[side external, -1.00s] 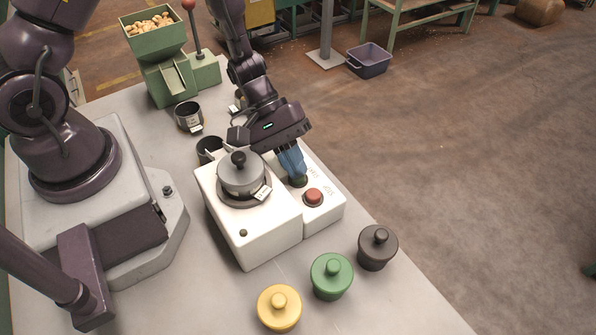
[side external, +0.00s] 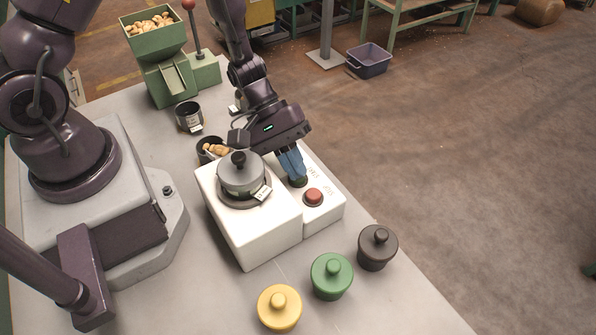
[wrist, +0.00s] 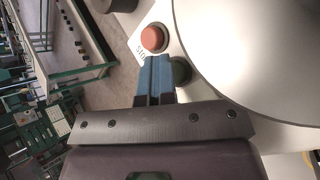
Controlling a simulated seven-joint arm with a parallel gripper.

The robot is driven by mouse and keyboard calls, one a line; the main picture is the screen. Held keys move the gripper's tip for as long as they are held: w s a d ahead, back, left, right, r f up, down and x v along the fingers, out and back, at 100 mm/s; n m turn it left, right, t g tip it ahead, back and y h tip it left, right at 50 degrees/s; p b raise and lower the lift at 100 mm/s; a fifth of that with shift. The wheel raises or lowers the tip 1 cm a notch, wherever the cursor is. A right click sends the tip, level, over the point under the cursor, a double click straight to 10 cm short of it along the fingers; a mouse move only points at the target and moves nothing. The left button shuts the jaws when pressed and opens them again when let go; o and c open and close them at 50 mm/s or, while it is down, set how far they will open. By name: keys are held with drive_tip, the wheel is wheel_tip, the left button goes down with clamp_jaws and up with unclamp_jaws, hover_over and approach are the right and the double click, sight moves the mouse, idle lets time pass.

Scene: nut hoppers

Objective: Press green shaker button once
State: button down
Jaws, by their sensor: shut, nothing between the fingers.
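The green button (side external: 299,183) is on the white control box (side external: 325,214), mostly hidden by my blue fingertips in the side view. My gripper (side external: 297,174) is shut and empty, pointing down at the button; it also shows in the wrist view (wrist: 155,60). There the green button (wrist: 181,71) shows right beside the fingertips; I cannot tell if they touch it. The shaker (side external: 250,225) is a white housing beside the control box, carrying a grey lidded pot (side external: 236,180).
A red button (side external: 314,196) sits close to my fingers. A dark cup with nuts (side external: 207,158) stands behind the shaker, another cup (side external: 189,116) farther back. Green (side external: 331,280), yellow (side external: 279,309) and black (side external: 378,250) lidded jars stand in front. A green hopper (side external: 155,45) is at the back.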

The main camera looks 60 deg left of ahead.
drive_tip(key=shift+r, duration=0.8)
drive_tip(key=shift+r, duration=2.5)
drive_tip(key=shift+s, duration=0.25)
drive_tip(key=s+a+r+m+t+y, duration=0.2)
drive_tip(key=s+a+r+m+y, duration=0.2)
drive_tip(key=r, duration=0.6)
drive_tip(key=s+a+r+m+t+y, duration=0.2)
drive_tip(key=s+a+r+m+y, duration=0.3)
drive_tip(key=r, duration=0.5)
drive_tip(key=shift+s+a+r+m+t, duration=0.35)
drive_tip(key=shift+a+m, duration=0.25)
drive_tip(key=shift+a, duration=0.55)
